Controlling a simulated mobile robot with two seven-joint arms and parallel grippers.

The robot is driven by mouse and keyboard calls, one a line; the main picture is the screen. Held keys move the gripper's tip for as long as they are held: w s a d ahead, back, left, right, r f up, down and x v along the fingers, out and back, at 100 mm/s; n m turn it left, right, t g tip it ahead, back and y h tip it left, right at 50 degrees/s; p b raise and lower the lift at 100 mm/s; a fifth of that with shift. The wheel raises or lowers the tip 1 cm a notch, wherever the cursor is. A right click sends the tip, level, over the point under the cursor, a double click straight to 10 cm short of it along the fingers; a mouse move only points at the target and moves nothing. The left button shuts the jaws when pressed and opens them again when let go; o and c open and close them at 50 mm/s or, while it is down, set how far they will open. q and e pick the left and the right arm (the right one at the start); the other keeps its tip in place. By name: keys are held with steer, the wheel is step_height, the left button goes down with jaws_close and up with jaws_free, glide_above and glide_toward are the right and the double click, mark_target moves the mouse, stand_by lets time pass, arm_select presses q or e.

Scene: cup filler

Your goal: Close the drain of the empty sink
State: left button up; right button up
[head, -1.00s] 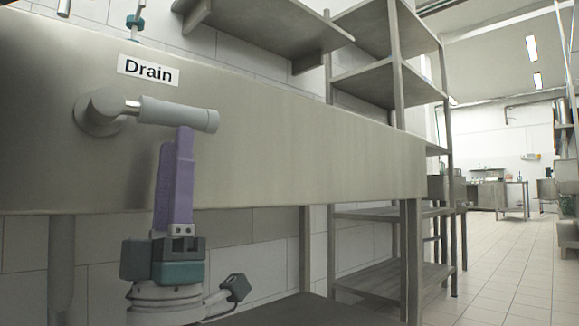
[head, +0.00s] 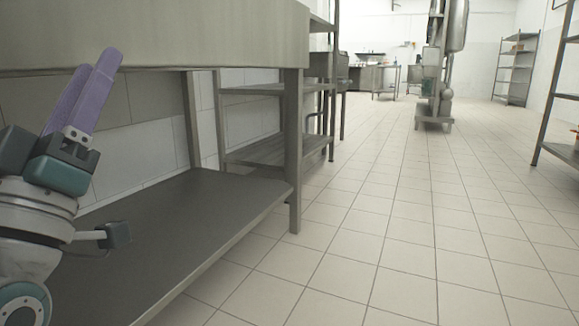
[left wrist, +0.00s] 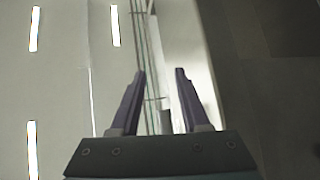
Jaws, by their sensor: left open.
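The steel sink (head: 200,35) shows only as the lower part of its front panel, at the top left of the head view. The drain handle and its label are out of view now. My left gripper (head: 101,60) is at the left of the head view, pointing up, with its purple fingers just in front of the panel's lower edge. In the left wrist view the two fingers (left wrist: 160,75) stand apart with nothing between them. My right gripper is not in view.
A dark lower shelf (head: 170,240) and a steel leg (head: 293,150) stand under the sink. A steel shelving unit (head: 265,150) is beyond it. Tiled floor (head: 400,220) lies open to the right. A tall steel machine (head: 436,80) stands farther back.

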arm_select(q)
steer(key=s+d+f+m+g+h, duration=0.1)
steer(key=s+d+f+m+g, duration=0.2)
steer(key=f+g, duration=0.55)
steer(key=s+d+f+m+g+h, duration=0.1)
steer(key=s+d+f+m+g, duration=0.3)
steer(key=f, duration=0.8)
steer(key=s+a+f+g+y, duration=0.1)
steer(key=s+a+f+g, duration=0.15)
steer(key=s+g, duration=0.55)
steer(key=s+a+f+g+y, duration=0.1)
steer(key=s+a+f+g, duration=0.2)
steer(key=s, duration=0.9)
step_height(320, 180, up, 103)
steer(key=d+p, duration=0.1)
steer(key=p, duration=10.3)
steer(key=shift+w+d+f+n, duration=0.2)
steer(key=shift+w+d+n, duration=0.05)
steer(key=shift+w+n, duration=0.1)
